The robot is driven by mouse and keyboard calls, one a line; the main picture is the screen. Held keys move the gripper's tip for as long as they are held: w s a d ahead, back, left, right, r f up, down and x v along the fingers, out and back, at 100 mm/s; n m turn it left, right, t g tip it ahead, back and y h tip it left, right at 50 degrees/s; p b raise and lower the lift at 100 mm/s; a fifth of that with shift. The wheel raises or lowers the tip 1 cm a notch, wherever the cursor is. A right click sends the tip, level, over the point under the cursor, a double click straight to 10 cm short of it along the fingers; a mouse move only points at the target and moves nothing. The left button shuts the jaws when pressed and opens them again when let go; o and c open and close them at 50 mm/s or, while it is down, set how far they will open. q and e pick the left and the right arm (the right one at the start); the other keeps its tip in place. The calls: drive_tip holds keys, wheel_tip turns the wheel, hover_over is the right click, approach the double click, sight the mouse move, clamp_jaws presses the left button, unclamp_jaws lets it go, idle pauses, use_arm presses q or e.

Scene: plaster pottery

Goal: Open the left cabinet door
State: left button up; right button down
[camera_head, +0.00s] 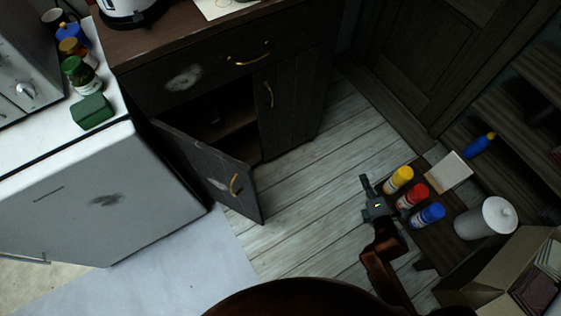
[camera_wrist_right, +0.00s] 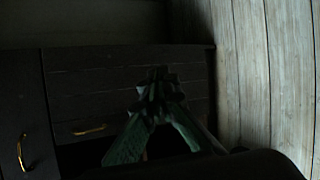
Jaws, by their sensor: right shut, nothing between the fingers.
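The left cabinet door (camera_head: 200,160) is dark and stands swung open, well out from the cabinet front, with its brass handle (camera_head: 235,184) facing outward. Behind it the dark inside of the cabinet (camera_head: 222,124) shows. The right cabinet door (camera_head: 290,110) is closed. My right gripper (camera_head: 366,184) is shut and empty, to the right of the open door and apart from it, above the floor beside the paint bottles. In the right wrist view its fingers (camera_wrist_right: 158,78) come together before dark cabinetry with brass handles (camera_wrist_right: 90,131). My left gripper is out of view.
A white counter unit (camera_head: 100,190) stands left of the door. Yellow, red and blue bottles (camera_head: 412,194), a white canister (camera_head: 486,218) and an open cardboard box (camera_head: 505,275) stand at right. Plank floor (camera_head: 310,190) between is clear.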

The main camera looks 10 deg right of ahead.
drive_tip(key=w+a+r+n+t+y+b, duration=0.1)
drive_tip(key=w+a+r+n+t+y, duration=0.2)
drive_tip(key=r+n, duration=0.35)
drive_tip(key=w+a+r+n+y, duration=0.2)
drive_tip(key=a+r+n+y, duration=0.1)
drive_tip(key=a+r+n, duration=0.3)
drive_tip(key=w+a+r+n+t+y+b, duration=0.1)
drive_tip(key=w+a+r+n+t+y, duration=0.15)
drive_tip(key=r+n, duration=0.35)
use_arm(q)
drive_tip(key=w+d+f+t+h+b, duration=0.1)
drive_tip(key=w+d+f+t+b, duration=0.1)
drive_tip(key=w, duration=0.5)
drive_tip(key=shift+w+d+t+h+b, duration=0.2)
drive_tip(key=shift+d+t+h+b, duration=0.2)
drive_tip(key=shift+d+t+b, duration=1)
use_arm(e)
drive_tip(key=s+a+n+g+y, duration=0.3)
drive_tip(key=a+n+g+y, duration=0.6)
drive_tip(key=a+n, duration=1.6)
drive_tip(key=shift+r+n+g+p, duration=0.45)
drive_tip(key=shift+n+g, duration=0.4)
drive_tip(key=shift+n, duration=0.5)
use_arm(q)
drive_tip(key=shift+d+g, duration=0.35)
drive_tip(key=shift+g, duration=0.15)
